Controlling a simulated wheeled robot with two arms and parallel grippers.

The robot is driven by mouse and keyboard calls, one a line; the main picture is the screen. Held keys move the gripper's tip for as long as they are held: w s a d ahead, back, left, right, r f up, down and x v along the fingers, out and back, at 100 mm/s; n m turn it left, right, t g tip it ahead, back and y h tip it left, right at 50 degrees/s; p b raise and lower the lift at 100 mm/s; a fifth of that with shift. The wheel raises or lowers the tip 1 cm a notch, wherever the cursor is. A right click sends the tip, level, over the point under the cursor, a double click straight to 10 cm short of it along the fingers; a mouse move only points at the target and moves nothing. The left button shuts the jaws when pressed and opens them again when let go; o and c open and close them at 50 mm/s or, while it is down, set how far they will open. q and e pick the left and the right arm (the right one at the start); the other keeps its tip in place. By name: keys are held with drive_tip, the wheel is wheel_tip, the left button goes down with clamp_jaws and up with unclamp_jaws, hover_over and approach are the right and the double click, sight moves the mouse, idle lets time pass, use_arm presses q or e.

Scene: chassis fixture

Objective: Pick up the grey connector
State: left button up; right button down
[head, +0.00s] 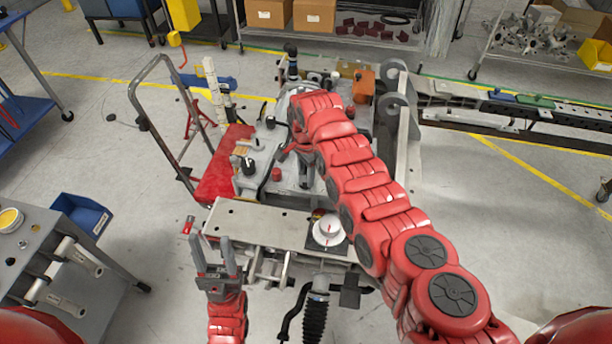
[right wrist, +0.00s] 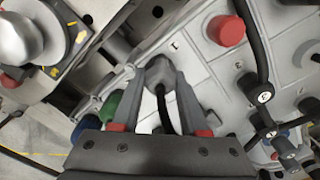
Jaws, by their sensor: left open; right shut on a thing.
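The grey connector (right wrist: 158,70) is in the middle of the right wrist view, with a black cable running from it toward the palm. My right gripper (right wrist: 160,82) is shut on it, one finger on each side. The connector is right at the pale chassis panel (right wrist: 205,75); I cannot tell whether it is seated or lifted. In the head view my right arm hides the connector. My left gripper (head: 212,246) is open and empty, left of the chassis fixture's front plate (head: 262,224).
A red cap (right wrist: 226,30), a green cap (right wrist: 108,106) and black cables surround the connector. A white round part (head: 328,230) sits on the front plate. A grey bench (head: 95,285) stands at lower left. A red-based cart (head: 215,180) is left of the chassis.

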sight(302, 179)
drive_tip(key=shift+r, duration=0.1)
drive_tip(key=shift+r+b, duration=0.45)
wheel_tip(302, 179, up, 2)
drive_tip(key=shift+r+b, duration=0.15)
drive_tip(key=shift+b, duration=0.5)
drive_tip(key=s+p, duration=0.1)
drive_tip(key=s, duration=0.2)
drive_tip(key=s+a+p, duration=0.1)
drive_tip(key=s, duration=0.2)
drive_tip(key=s+a+p, duration=0.1)
drive_tip(key=s+p, duration=0.1)
drive_tip(key=s, duration=0.2)
drive_tip(key=shift+a+r, duration=0.25)
drive_tip(key=shift+r, duration=0.15)
drive_tip(key=shift+s+a+r+p, duration=0.2)
drive_tip(key=shift+s+p, duration=0.4)
drive_tip(key=shift+s, duration=0.3)
drive_tip(key=shift+s+a+r+p, duration=0.1)
drive_tip(key=shift+s+a+p, duration=0.1)
drive_tip(key=shift+s+p, duration=0.6)
drive_tip(key=shift+s+a+r+p, duration=0.15)
drive_tip(key=shift+s+p, duration=0.25)
drive_tip(key=shift+s, duration=0.65)
